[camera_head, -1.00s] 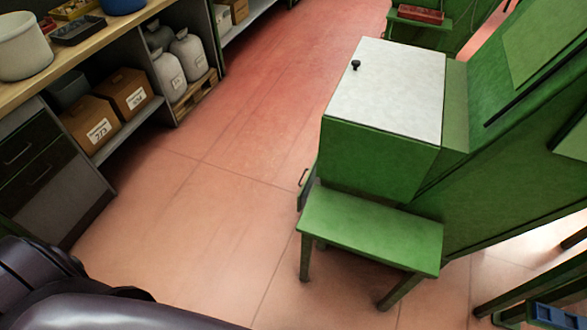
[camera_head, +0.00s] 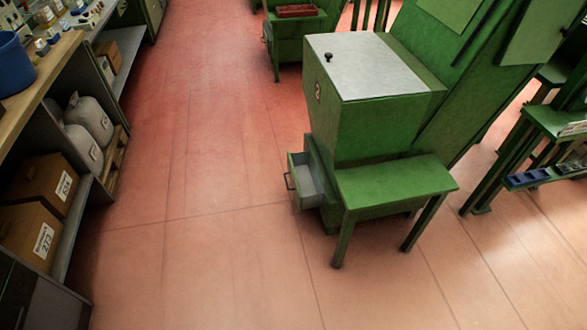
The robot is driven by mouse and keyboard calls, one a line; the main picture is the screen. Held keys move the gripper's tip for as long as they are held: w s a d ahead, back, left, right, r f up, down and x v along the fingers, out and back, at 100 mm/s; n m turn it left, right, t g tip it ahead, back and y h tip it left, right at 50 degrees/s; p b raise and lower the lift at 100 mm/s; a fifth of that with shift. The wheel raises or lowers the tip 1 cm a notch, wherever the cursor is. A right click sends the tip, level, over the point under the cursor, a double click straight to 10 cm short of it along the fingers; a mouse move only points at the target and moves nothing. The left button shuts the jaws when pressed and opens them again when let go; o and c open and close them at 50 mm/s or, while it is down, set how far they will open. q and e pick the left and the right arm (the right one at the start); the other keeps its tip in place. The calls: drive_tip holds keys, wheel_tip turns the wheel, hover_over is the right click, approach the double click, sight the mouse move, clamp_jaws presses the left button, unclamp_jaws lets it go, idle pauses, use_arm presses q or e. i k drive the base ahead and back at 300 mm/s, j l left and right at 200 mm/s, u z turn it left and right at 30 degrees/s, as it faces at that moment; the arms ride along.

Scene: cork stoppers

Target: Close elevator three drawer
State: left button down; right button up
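A green machine (camera_head: 370,130) with a light grey lid (camera_head: 364,66) and a black knob stands right of centre. A digit on its left face looks like a 2, but it is small and seen at a slant. Low on its left side a grey drawer (camera_head: 305,184) with a dark handle is pulled out, its inside showing. Another green machine (camera_head: 300,46) stands farther back, with a drawer front and handle on its left side. Neither of my grippers is in view.
A green bench (camera_head: 394,182) stands close in front of the machine. A workbench (camera_head: 40,70) with boxes (camera_head: 30,240) and sacks on its shelves lines the left. The reddish floor (camera_head: 200,220) between is clear. Green stands (camera_head: 510,160) are at the right.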

sight(316, 177)
drive_tip(key=i+j+z, duration=0.2)
drive_tip(key=j, duration=0.35)
drive_tip(key=i+j+z, duration=0.25)
drive_tip(key=i+j, duration=0.3)
drive_tip(key=i+j+z, duration=0.1)
drive_tip(key=i+j, duration=0.3)
drive_tip(key=j, duration=0.15)
drive_tip(key=i+j+z, duration=0.15)
drive_tip(key=j+z, duration=0.15)
drive_tip(key=j, duration=0.25)
